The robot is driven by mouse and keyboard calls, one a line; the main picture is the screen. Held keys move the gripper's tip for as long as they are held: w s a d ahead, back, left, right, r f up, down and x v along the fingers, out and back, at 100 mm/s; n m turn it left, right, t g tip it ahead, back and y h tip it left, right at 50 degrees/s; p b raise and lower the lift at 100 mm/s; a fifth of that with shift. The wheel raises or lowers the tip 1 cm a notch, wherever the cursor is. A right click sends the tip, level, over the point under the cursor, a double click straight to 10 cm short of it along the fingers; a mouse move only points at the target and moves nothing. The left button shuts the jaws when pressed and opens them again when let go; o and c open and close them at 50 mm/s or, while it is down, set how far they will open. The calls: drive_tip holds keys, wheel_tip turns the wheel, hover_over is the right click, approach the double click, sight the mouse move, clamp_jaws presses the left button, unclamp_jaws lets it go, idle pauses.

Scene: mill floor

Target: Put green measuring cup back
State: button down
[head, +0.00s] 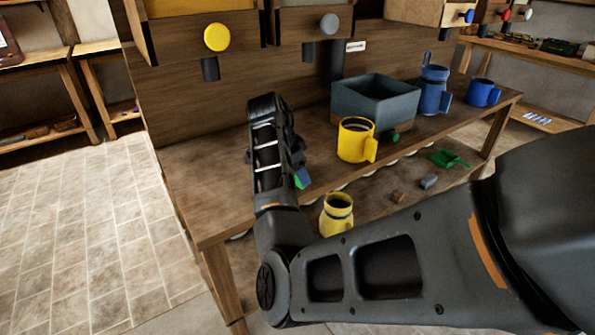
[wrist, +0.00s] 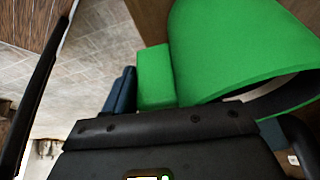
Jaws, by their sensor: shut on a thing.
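A green measuring cup (wrist: 235,55) fills the upper right of the wrist view, its mouth turned toward the lower right and its blocky handle (wrist: 155,78) at its left. In the head view only a small green patch (head: 302,178) shows beside my gripper (head: 298,165); my wrist hides the rest. My gripper is shut on the cup, a dark blue finger pad (wrist: 122,90) lying against the handle side. My gripper is over the left part of the wooden bench (head: 200,190).
A yellow mug (head: 354,140) and a grey open box (head: 365,100) with a green knob stand right of my gripper. Blue cups (head: 434,92) stand farther right. A yellow jar (head: 337,215) and green scoop (head: 448,158) are lower down. Drawers with yellow (head: 216,37) and grey knobs hang above.

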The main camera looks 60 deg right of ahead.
drive_tip(key=shift+c, duration=1.3)
unclamp_jaws()
drive_tip(key=v, duration=0.8)
